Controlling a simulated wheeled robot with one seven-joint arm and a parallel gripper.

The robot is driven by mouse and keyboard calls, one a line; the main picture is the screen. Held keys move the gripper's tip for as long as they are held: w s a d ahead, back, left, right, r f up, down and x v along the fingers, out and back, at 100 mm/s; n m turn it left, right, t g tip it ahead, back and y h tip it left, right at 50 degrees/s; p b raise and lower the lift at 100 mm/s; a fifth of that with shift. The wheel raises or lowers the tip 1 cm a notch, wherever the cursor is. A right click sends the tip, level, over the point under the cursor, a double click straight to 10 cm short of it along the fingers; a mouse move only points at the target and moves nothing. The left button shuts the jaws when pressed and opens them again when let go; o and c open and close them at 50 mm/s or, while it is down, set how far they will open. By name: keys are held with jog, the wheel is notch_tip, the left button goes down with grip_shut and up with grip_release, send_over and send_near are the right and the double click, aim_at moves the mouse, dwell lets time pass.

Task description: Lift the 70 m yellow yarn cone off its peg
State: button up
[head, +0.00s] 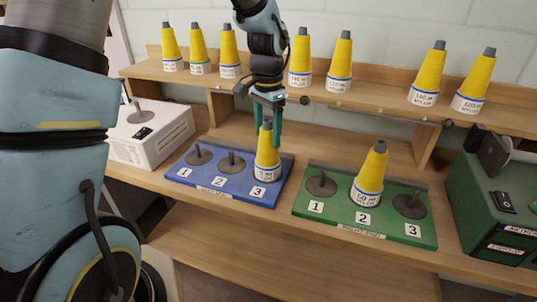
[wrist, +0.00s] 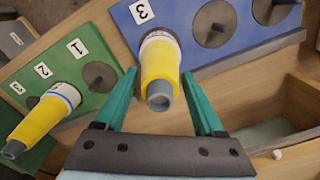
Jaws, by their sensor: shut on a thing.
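A yellow yarn cone (head: 267,160) with a grey tip stands upright at position 3 of the blue board (head: 225,198); its label is too small to read surely. My gripper (head: 268,138) reaches down from above with its green fingers on either side of the cone's upper part, shut on it. In the wrist view the cone (wrist: 160,65) lies between the two fingers (wrist: 159,76), its base by the number 3 tile. Its peg is hidden inside it. Another yellow cone (head: 370,170) stands at position 2 of the green board (head: 330,222).
Blue positions 1 and 2 and green positions 1 and 3 are bare pegs on dark discs. Several yellow cones stand on the raised shelf (head: 385,97) behind. A white box (head: 150,133) stands left and a green machine (head: 500,205) right.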

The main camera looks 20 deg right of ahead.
notch_tip(320, 180, up, 8)
jog(key=p, duration=0.6)
jog(key=shift+f, duration=0.1)
dwell(0.4)
